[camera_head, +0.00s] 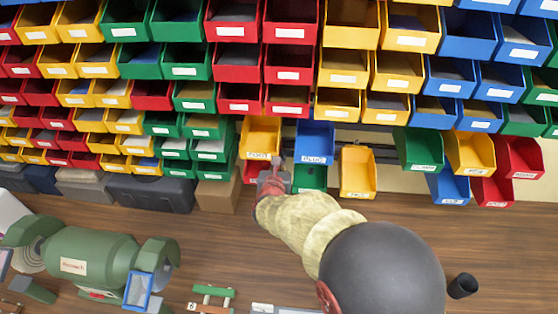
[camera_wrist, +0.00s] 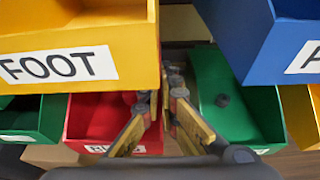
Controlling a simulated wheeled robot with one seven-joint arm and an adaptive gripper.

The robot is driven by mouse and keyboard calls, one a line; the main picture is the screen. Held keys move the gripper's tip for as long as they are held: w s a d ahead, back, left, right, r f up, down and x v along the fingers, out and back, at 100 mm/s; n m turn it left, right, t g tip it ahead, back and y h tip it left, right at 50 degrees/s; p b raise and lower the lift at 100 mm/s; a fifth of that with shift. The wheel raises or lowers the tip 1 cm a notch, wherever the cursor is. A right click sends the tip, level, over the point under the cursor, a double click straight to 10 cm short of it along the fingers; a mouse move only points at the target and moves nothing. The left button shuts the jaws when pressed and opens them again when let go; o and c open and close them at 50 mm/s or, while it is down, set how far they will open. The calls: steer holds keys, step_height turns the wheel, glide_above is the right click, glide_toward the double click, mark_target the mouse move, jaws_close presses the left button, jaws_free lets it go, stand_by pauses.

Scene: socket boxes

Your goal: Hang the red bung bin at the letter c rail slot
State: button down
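The red bin (camera_wrist: 95,116) hangs below the yellow FOOT bin (camera_wrist: 75,40) in the wrist view. Its label is partly hidden by a finger and begins with B. In the head view only a small part of the red bin (camera_head: 249,172) shows, left of my gripper (camera_head: 275,180). In the wrist view my gripper (camera_wrist: 164,88) has its fingers apart. The left finger overlaps the red bin's right side, and the right finger is in the gap beside the green bin. I see no contact clearly. No letter c can be read on the rail.
A green bin (camera_wrist: 240,98) with a dark round item is close on the right. A blue bin (camera_wrist: 265,35) hangs above it. A yellow bin (camera_head: 357,172) hangs further right. Bare rail panel (camera_head: 378,136) shows between it and the green bin (camera_head: 418,150). Dark cases line the left.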

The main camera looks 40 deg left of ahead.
steer(key=shift+r+p, duration=0.25)
steer(key=shift+p, duration=0.05)
steer(key=shift+f+b, duration=0.2)
steer(key=shift+b, duration=0.1)
steer(key=shift+f+b, duration=0.4)
steer(key=shift+b, duration=0.05)
steer(key=shift+f+b, duration=0.45)
steer(key=shift+b, duration=0.3)
steer(key=shift+f+b, duration=0.5)
steer(key=shift+b, duration=1.45)
steer(key=c, duration=2.3)
jaws_free()
steer(key=shift+s, duration=0.1)
steer(key=o, duration=0.3)
steer(key=shift+o, duration=0.2)
